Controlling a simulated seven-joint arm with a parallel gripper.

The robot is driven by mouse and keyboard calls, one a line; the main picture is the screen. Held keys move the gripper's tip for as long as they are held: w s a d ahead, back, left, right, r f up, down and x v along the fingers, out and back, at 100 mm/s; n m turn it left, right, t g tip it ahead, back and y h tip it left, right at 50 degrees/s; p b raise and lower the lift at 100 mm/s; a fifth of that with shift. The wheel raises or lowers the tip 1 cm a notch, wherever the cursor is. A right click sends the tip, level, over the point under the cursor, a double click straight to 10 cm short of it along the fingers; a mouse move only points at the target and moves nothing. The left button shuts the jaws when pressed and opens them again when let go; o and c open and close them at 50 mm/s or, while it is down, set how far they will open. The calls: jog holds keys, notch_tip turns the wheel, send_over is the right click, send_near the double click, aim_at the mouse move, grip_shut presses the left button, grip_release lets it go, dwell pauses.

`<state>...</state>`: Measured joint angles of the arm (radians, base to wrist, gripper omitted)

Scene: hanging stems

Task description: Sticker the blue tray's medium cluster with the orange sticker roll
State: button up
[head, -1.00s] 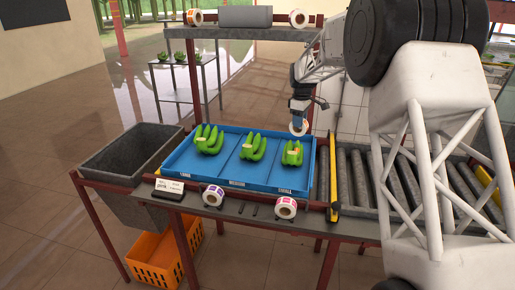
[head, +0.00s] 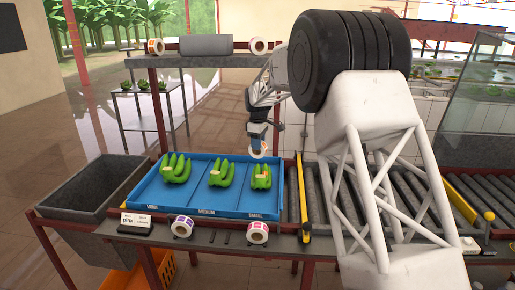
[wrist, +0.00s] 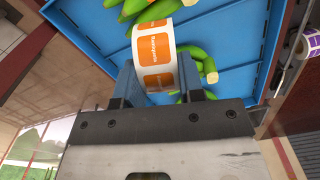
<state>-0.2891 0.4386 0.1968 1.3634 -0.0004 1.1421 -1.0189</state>
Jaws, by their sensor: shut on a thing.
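The blue tray (head: 197,207) has three compartments side by side, each with one green banana cluster. The middle cluster (head: 221,175) sits in the compartment whose front label appears to read medium. The left cluster (head: 175,168) and right cluster (head: 261,178) flank it. Each has a small pale patch near its top, too small to identify. My gripper (head: 257,146) is shut on the orange sticker roll (wrist: 153,58), above the back of the right compartment. In the wrist view, the roll's orange labels face the camera and it partly hides green bananas (wrist: 205,65).
A purple roll (head: 182,227) and a pink-red roll (head: 258,232) are at the front ledge, near a small sign (head: 135,221). Two more rolls (head: 155,46) (head: 259,45) flank a grey cylinder on the shelf. A grey bin (head: 90,185) stands left, a roller conveyor (head: 320,200) right.

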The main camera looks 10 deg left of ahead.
send_over(223, 169)
dwell(0.3)
dwell(0.5)
jog(key=shift+f, duration=2.8)
jog(key=shift+f, duration=0.4)
jog(key=shift+r, duration=0.1)
notch_tip(223, 169, up, 7)
dwell(1.1)
jog(key=shift+s, duration=0.1)
dwell(0.5)
